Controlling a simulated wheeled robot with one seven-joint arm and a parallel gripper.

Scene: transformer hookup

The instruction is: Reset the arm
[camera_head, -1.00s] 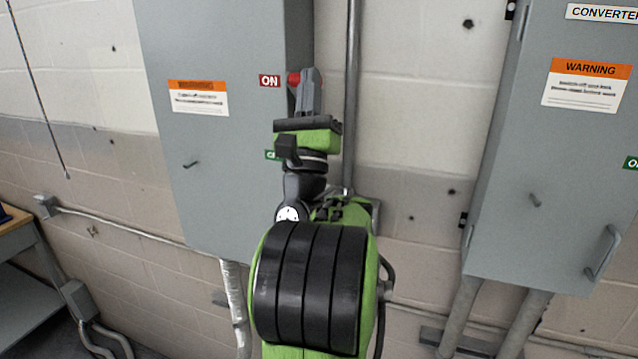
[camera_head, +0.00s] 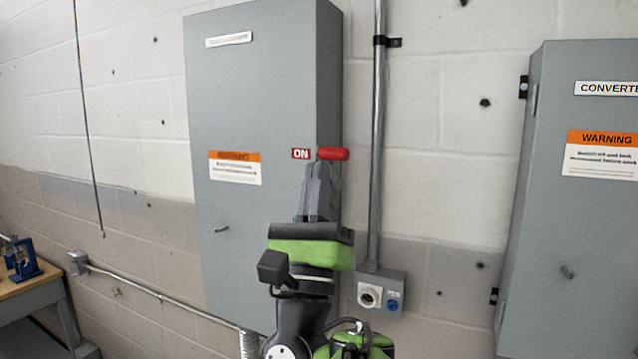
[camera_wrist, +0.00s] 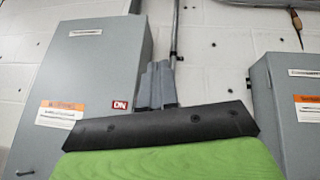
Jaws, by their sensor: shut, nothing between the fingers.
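My gripper (camera_head: 320,190) stands upright in front of the right side of a grey wall cabinet, with its grey fingers together and nothing visible between them. In the wrist view my gripper (camera_wrist: 156,84) also shows shut and empty, pointing up at the wall. A red handle (camera_head: 333,153) sticks out from the cabinet's side by the ON label (camera_head: 301,154), just above the fingertips in the head view. I cannot tell whether the fingertips touch it. My lower arm is cut off by the bottom edge.
The grey cabinet (camera_head: 255,90) fills the middle left. A conduit (camera_head: 378,130) runs down to an outlet box (camera_head: 381,292) right of my gripper. The converter cabinet (camera_head: 590,230) stands at right. A workbench (camera_head: 25,283) with a blue tool (camera_head: 22,260) is at far left.

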